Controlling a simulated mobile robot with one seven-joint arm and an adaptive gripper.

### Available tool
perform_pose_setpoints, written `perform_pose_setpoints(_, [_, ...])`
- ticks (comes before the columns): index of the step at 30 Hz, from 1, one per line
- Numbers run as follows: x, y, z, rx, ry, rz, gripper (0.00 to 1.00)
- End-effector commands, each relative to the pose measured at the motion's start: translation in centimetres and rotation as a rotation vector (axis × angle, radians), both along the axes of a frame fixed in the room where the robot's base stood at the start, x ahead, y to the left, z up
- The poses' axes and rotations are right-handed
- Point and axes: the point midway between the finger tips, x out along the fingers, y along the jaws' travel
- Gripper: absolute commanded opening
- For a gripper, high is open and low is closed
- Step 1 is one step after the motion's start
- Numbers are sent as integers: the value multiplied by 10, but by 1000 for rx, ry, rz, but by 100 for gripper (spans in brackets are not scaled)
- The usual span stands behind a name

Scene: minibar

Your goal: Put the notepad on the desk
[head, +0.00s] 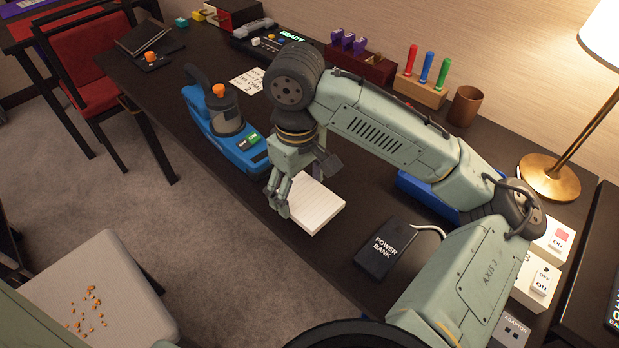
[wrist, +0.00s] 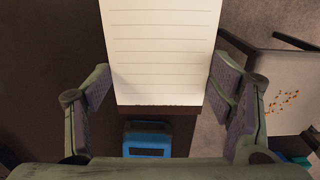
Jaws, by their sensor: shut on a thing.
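The notepad (head: 316,208) is a white lined pad. My gripper (head: 303,190) is shut on its two sides, one finger at each edge. In the wrist view the pad (wrist: 163,50) fills the space between the fingers (wrist: 160,88), its ruled face toward the camera. The dark desk (head: 340,255) lies behind the pad in the head view, close to the front edge. I cannot tell whether the pad touches the desk top or hangs a little above it.
A blue device (head: 225,130) stands to the left of the pad, and a black power bank (head: 388,250) lies to its right. A red chair (head: 85,80) and a pale stool (head: 95,290) with orange crumbs stand off the desk. A brass lamp (head: 550,178) stands at the right.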

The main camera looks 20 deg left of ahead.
Motion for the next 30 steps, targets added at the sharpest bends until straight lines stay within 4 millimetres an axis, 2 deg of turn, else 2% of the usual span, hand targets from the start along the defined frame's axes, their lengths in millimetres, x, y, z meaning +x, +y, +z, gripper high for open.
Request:
perform_pose_setpoints(3, [24, -4, 0, -1, 0, -4, 45])
perform_pose_setpoints(8, [38, -6, -3, -1, 0, 0, 45])
perform_pose_setpoints(18, [38, -6, -38, 0, -1, 0, 45])
perform_pose_setpoints(29, [38, -5, -43, 0, 0, 0, 45])
perform_pose_setpoints(30, [38, -5, -43, 0, 0, 1, 75])
